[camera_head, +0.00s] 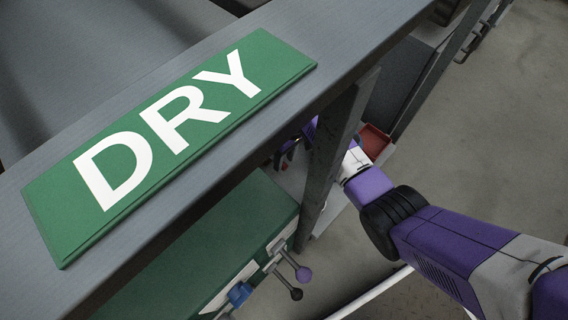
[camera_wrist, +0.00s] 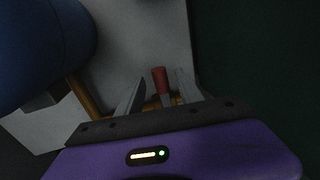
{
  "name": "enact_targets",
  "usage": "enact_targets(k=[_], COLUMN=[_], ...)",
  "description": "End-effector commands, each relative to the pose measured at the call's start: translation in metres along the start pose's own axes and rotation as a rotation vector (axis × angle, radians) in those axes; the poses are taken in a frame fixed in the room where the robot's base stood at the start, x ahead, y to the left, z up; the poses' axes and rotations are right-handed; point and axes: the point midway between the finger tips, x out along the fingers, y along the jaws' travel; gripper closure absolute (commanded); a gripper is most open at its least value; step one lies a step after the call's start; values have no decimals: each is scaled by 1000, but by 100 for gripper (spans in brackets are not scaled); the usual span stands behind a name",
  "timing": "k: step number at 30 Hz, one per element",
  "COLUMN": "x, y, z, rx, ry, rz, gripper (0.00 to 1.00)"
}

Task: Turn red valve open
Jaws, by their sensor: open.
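The red valve handle (camera_wrist: 160,80) shows in the wrist view as a short upright red piece, close to a yellow-orange pipe (camera_wrist: 75,113). My gripper (camera_wrist: 159,75) is open, with one grey finger on each side of the red handle. A gap shows between the handle and each finger; I cannot tell how deep the handle sits between them. In the head view my gripper (camera_head: 288,150) is partly hidden under the counter and behind a grey post. The red valve cannot be made out in the head view.
A large blue cylinder (camera_wrist: 45,40) is close on the left in the wrist view, and a dark green surface (camera_wrist: 260,70) is on the right. The counter (camera_head: 340,45) with a green DRY sign (camera_head: 170,135), a post (camera_head: 335,150), a red bin (camera_head: 375,141) and a green cabinet (camera_head: 235,225) surround my arm.

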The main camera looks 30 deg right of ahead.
Motion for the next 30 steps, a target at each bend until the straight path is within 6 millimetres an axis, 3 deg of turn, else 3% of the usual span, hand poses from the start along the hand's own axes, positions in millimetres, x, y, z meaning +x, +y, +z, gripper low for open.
enact_targets(k=[3,12,18,19,30], x=[14,14,14,14,14], y=[1,0,0,0,0], z=[0,0,0,0,0], rx=[0,0,0,0,0], ry=[1,1,1,1,1], rz=[0,1,1,1,1], gripper=[57,59,98,100,100])
